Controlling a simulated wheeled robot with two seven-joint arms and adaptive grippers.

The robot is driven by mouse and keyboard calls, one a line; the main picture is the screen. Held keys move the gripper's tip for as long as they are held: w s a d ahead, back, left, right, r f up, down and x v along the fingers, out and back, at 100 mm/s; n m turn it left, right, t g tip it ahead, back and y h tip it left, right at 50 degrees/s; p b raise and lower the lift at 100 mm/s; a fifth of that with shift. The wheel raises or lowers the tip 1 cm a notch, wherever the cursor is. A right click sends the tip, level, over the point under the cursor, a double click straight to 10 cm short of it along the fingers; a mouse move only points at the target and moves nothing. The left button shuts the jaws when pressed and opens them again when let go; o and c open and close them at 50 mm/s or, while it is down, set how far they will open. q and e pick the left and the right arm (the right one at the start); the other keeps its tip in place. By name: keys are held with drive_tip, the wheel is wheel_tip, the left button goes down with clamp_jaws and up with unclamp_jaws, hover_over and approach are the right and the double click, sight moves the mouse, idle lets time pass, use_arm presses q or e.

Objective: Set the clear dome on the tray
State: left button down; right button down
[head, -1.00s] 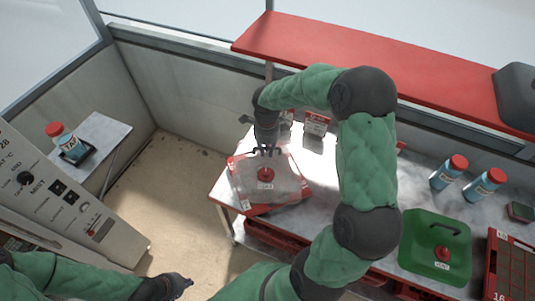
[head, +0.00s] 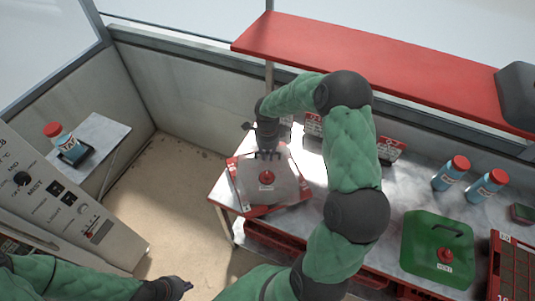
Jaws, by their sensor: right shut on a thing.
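The clear dome (head: 284,187) is a see-through square cover with a red knob on top. It is over the red-edged tray (head: 239,205) at the left end of the table. Its corners are slightly turned against the tray's, and I cannot tell whether it rests on the tray or hangs just above it. My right gripper (head: 268,155) points down at the dome's far side and is shut on it. My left gripper (head: 186,286) is low at the left, away from the table; its fingers are too small to read.
A green lid (head: 428,263) with a handle and red knob lies to the right on the table. Two blue bottles (head: 451,174) with red caps stand behind it. A red shelf (head: 380,68) runs above the back. A cabinet (head: 50,195) stands at the left.

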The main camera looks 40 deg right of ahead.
drive_tip(key=c, duration=1.2)
unclamp_jaws()
wheel_tip(320, 180, up, 12)
drive_tip(key=p, duration=0.2)
drive_tip(key=shift+w, duration=0.1)
